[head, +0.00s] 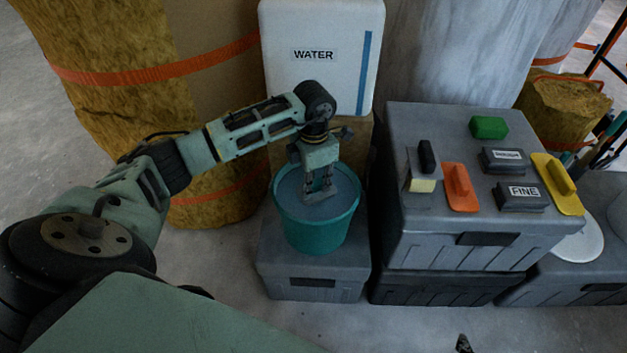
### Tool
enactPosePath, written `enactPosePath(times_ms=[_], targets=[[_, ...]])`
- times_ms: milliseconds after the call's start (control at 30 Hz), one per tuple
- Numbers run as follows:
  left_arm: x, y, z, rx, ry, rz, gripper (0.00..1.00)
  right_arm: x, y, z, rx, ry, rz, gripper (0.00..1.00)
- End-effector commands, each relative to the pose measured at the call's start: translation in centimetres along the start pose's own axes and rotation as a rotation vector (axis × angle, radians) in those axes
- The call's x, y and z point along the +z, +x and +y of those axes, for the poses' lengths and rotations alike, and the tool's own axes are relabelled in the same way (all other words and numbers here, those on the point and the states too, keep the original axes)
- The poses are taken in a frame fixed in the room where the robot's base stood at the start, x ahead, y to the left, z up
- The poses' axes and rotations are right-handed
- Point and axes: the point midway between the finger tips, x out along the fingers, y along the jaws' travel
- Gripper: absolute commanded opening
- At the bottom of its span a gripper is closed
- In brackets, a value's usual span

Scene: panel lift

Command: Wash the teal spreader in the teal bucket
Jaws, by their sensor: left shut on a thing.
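The teal bucket (317,238) stands upright on a grey case and holds bluish-grey water (338,205). My left gripper (319,187) points down inside the bucket's rim, over the water. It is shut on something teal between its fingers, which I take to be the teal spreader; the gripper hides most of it. How deep the spreader sits in the water I cannot tell. My right gripper is not clearly in view.
A white WATER container (314,70) stands behind the bucket. To the right, a grey case (450,235) carries an orange float (460,188), a yellow float (557,185), a green block (488,127) and dark labelled blocks. Insulation rolls (120,100) stand behind my left arm.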

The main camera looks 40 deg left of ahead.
Motion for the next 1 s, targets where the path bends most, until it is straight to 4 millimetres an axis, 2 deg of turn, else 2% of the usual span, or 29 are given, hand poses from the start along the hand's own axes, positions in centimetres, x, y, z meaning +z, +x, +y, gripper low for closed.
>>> enactPosePath(times_ms=[533,700,1000], targets=[[0.0,1.8,0.0,0.000,0.000,0.001,0.00,-6.1,0.4,-0.7,-0.015,-0.005,0.268,1.00],[0.0,2.0,0.0,0.000,0.000,0.000,0.00,-7.0,0.2,-0.8,-0.017,-0.005,0.308,1.00],[0.0,2.0,0.0,0.000,0.000,0.000,0.00,-7.3,0.2,-0.9,-0.018,-0.005,0.321,1.00]])
